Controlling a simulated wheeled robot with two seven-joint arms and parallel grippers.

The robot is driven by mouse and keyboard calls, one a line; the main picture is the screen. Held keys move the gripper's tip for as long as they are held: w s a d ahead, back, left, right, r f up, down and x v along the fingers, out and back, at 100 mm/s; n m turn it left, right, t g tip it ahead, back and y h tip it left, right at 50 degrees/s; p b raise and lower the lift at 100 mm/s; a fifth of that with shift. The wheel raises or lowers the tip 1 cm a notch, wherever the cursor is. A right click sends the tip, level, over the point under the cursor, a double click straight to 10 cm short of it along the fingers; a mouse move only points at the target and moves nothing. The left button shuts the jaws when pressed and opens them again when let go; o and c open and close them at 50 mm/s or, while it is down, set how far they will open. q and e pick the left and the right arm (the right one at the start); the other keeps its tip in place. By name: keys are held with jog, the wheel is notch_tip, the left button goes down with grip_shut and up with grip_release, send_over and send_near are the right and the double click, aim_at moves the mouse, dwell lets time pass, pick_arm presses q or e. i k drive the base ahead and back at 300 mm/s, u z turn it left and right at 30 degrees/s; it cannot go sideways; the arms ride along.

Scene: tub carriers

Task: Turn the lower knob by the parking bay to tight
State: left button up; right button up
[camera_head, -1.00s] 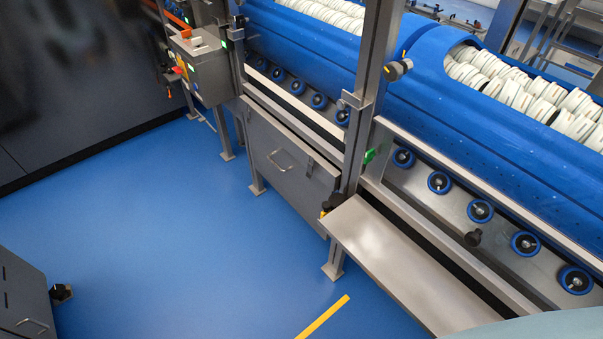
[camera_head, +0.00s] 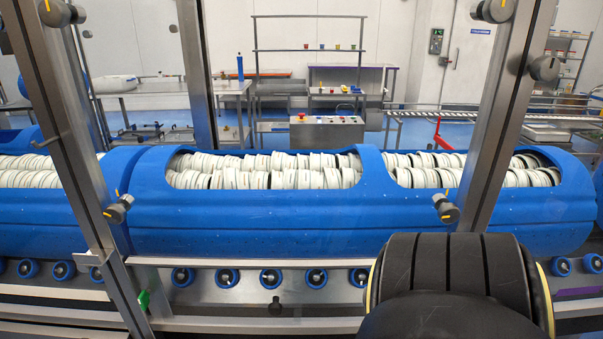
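Several dark knobs with yellow marks show on the steel posts. One knob (camera_head: 118,208) is on the left post at mid height and another (camera_head: 445,207) is on the right post at a similar height. Higher knobs sit near the top of the left post (camera_head: 57,13) and the right post (camera_head: 495,10), with one more at the right (camera_head: 545,68). A small black knob (camera_head: 275,307) is low on the front steel. I cannot tell which is the lower knob by the parking bay. Neither of my grippers is in view.
Blue tubs (camera_head: 250,225) filled with white discs lie behind the posts, above blue rollers (camera_head: 227,278). Steel rails run across the front. A large dark rounded part, apparently mine, blocks the lower right. Benches and a control box (camera_head: 327,130) stand behind.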

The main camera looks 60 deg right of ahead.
aim_at(448, 213)
jog(key=z, duration=2.4)
jog(key=k, duration=0.35)
jog(key=z, duration=1.35)
jog(key=i, duration=0.5)
jog(key=z, duration=0.05)
